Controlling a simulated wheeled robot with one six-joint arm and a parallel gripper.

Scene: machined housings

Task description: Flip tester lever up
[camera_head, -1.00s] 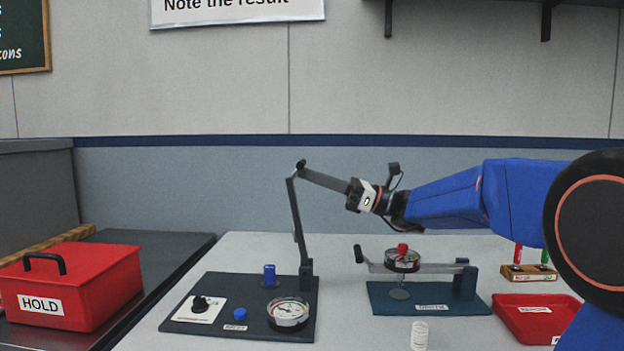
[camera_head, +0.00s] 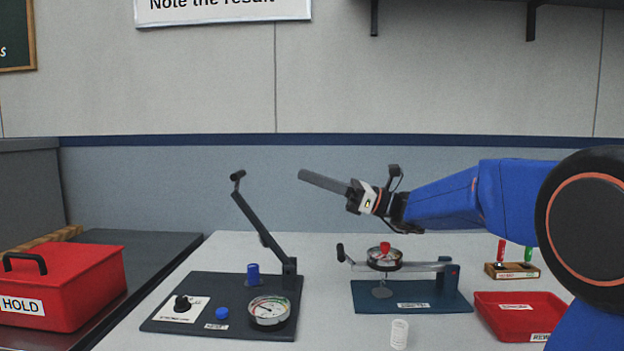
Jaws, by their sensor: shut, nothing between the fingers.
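The tester (camera_head: 225,308) is a dark base plate on the table, with a round gauge, a blue cylinder, a blue button and a black knob. Its dark lever (camera_head: 259,228) rises from a post at the plate's right rear and leans up and to the left, ending in a dark handle. My gripper (camera_head: 306,176) is shut and empty. It points left, in the air to the right of the lever's handle and apart from it in the picture.
A blue-based lever fixture (camera_head: 411,297) with a red-topped gauge stands to the right. A red tray (camera_head: 518,312), a small wooden rack (camera_head: 511,270) and a white coil (camera_head: 399,334) are nearby. A red HOLD box (camera_head: 68,285) sits at left.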

